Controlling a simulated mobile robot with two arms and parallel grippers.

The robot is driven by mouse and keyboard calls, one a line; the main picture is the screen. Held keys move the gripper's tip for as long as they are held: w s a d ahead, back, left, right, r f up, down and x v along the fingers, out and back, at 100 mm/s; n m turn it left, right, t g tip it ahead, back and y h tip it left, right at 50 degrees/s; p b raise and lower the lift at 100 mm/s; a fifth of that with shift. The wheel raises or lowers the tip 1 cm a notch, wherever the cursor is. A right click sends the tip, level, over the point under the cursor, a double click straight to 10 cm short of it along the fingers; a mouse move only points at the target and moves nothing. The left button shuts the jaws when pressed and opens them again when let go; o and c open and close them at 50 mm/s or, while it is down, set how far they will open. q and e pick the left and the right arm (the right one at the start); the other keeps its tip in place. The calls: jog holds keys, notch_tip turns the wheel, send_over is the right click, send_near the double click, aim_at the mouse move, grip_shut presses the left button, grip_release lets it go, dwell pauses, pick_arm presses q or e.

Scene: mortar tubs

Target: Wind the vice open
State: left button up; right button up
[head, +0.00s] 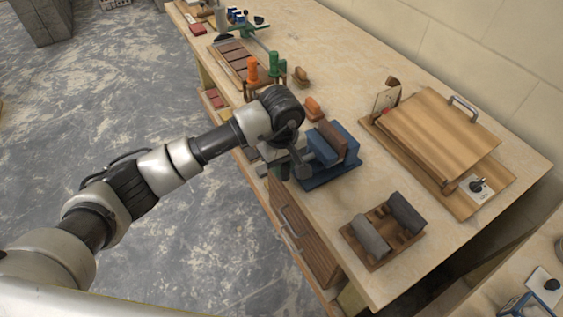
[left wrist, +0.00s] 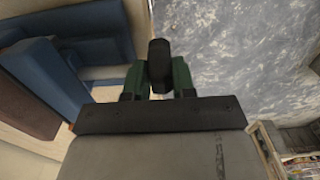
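The blue vice (head: 345,146) stands at the front edge of the bench, with a brown block (head: 329,137) between its jaws. In the left wrist view the blue vice body (left wrist: 48,82) fills the left side, with the brown block (left wrist: 22,104) at the edge. My left gripper (head: 292,168) is at the vice's front, over the bench edge. Its green fingers (left wrist: 159,80) are on either side of a dark handle knob (left wrist: 159,58) and look closed against it. The rest of the handle is mostly hidden. My right gripper is not in view.
A wooden rack with grey rolls (head: 372,237) stands to the right of the vice. A wooden board with a metal handle (head: 440,130) lies behind. Orange and green tools (head: 263,68) stand to the left. Drawers (head: 290,222) are below the bench edge.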

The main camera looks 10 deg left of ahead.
pick_arm(q)
jog(key=shift+c, duration=0.7)
jog(key=shift+w+f+g+b, duration=0.1)
jog(key=shift+g+b, duration=0.2)
jog(key=shift+b, duration=0.35)
jog(key=g+h+b, duration=0.1)
jog(key=b, duration=0.1)
jog(key=g+h+b, duration=0.1)
jog(key=b, duration=0.1)
jog(key=g+h+b, duration=0.1)
jog(key=b, duration=0.2)
jog(key=shift+w+a+f+g, duration=0.2)
jog(key=shift+w+a+g, duration=0.1)
jog(key=shift+w+g, duration=0.1)
jog(key=shift+r+g+h+b, duration=0.15)
jog(key=shift+g+h+b, duration=0.45)
jog(key=shift+b, duration=0.4)
jog(key=shift+r, duration=0.1)
jog(key=o, duration=0.9)
jog(key=b+v, duration=0.1)
jog(key=v, duration=0.9)
jog(key=shift+w+a+r, duration=0.2)
jog(key=shift+w, duration=0.05)
